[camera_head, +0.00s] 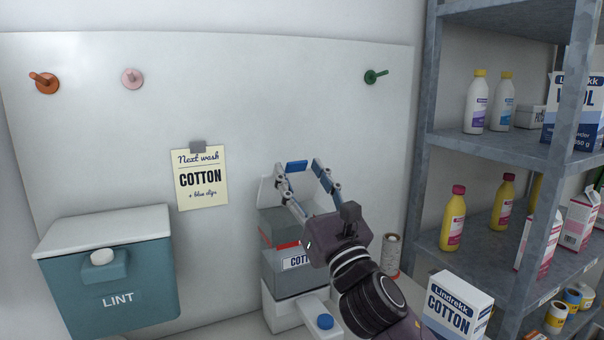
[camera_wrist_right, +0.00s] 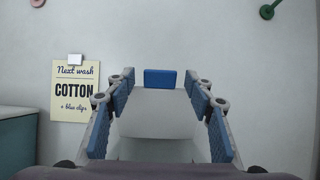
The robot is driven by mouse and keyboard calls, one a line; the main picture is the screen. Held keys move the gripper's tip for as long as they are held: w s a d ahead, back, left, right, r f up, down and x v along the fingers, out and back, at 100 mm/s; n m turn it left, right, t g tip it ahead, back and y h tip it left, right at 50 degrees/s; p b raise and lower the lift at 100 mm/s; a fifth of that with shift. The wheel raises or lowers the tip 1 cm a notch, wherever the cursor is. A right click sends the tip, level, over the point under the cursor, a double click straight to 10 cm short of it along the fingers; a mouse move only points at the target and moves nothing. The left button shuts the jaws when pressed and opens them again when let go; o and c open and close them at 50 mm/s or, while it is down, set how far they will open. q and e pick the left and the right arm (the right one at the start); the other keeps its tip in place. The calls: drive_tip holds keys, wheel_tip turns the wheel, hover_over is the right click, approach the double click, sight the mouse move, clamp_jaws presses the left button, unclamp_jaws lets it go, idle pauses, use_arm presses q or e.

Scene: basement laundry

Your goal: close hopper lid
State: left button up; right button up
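The hopper (camera_head: 280,262) is a grey, see-through bin with a COTTON label, on a white base against the wall panel. Its pale lid (camera_head: 266,192) stands raised at the back, with a blue tab (camera_head: 297,167) at its top edge. In the right wrist view the lid (camera_wrist_right: 158,108) and its blue tab (camera_wrist_right: 158,78) show between the fingers. My right gripper (camera_head: 299,173) is open above the hopper, its fingers spread to either side of the tab. I cannot tell whether they touch the lid. The gripper and wrist hide part of the hopper. My left gripper is out of view.
A teal LINT bin (camera_head: 110,285) with a white lid hangs at left. A COTTON note (camera_head: 201,178) is clipped to the panel. Metal shelves (camera_head: 505,147) with bottles and boxes stand at right. A COTTON box (camera_head: 457,306) is close to my right arm. Pegs line the upper panel.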

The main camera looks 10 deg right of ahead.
drive_tip(key=shift+s+r, duration=0.1)
drive_tip(key=shift+r, duration=0.05)
drive_tip(key=v, duration=1.2)
drive_tip(key=shift+c, duration=0.6)
